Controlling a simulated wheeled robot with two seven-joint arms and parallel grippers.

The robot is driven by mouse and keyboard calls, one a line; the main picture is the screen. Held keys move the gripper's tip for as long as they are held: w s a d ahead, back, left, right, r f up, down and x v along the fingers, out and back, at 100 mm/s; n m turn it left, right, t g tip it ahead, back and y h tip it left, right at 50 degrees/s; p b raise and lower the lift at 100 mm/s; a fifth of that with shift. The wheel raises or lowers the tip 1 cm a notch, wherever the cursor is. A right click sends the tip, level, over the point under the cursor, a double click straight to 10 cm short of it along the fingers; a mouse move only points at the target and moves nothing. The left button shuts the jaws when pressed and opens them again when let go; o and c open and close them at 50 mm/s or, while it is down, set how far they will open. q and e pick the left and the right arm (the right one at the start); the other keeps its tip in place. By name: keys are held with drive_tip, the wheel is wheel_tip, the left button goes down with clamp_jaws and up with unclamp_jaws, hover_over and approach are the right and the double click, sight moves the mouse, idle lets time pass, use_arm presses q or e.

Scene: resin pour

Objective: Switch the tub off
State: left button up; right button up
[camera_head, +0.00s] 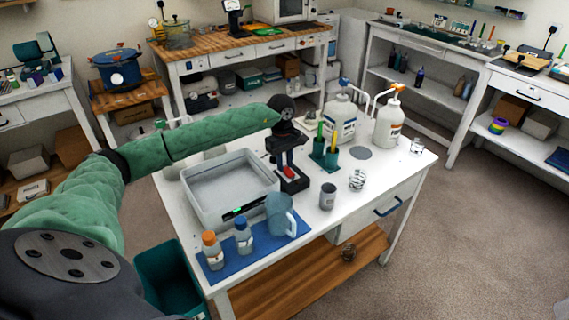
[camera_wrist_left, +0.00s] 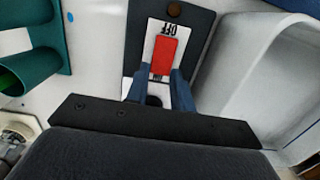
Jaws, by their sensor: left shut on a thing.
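The tub (camera_head: 188,200) is a pale grey open basin on the white table, with a lit green display (camera_head: 241,210) on its front. Beside its right wall lies a dark switch box (camera_head: 293,185) with a red switch (camera_head: 289,173). My left gripper (camera_head: 289,163) is directly over the box. In the left wrist view the red switch (camera_wrist_left: 164,55) sits on a white plate marked OFF at the far end. The two blue-grey fingers (camera_wrist_left: 162,78) are shut on the switch's near end, which they partly hide. The right gripper is not in view.
A jug (camera_head: 281,214) and two small bottles are on a blue mat (camera_head: 262,245) in front. The table's right front corner is clear.

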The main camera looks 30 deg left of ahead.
use_arm(q)
drive_tip(key=o, duration=1)
drive_tip(key=shift+r, duration=0.2)
drive_tip(key=r, duration=0.1)
drive_tip(key=r+b, duration=0.1)
drive_tip(key=r, duration=0.1)
drive_tip(key=shift+w+a+r, duration=0.1)
drive_tip(key=shift+a+r, duration=0.05)
drive_tip(key=shift+a, duration=0.05)
wheel_tip(320, 180, up, 4)
drive_tip(key=shift+a+r+b, duration=0.1)
drive_tip(key=shift+a+b, duration=0.05)
drive_tip(key=shift+b, duration=0.45)
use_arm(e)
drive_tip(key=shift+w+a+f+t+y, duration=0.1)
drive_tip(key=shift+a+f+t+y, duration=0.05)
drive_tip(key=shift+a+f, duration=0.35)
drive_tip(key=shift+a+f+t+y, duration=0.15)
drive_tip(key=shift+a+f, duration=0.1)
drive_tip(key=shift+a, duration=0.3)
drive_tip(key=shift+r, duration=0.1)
